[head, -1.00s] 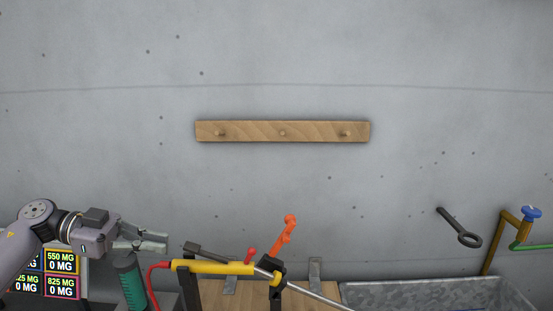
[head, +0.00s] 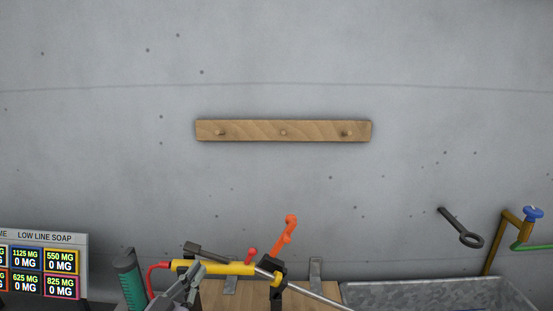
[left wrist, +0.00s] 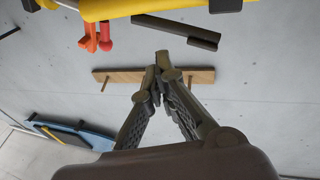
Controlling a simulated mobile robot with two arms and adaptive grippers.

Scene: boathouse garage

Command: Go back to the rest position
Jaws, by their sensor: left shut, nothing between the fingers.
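My left gripper (head: 193,275) is low in the head view, left of centre, just in front of the yellow-handled tool (head: 213,267). Its fingers are together with nothing between them, and most of its arm is below the picture edge. In the left wrist view my left gripper (left wrist: 163,62) shows with its fingertips meeting, in front of the wooden peg rail (left wrist: 202,76). My right gripper is in neither view.
The peg rail (head: 283,131) on the grey wall is bare. An orange object (head: 285,234) rises behind the tool. A metal trough (head: 430,293) is at lower right.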

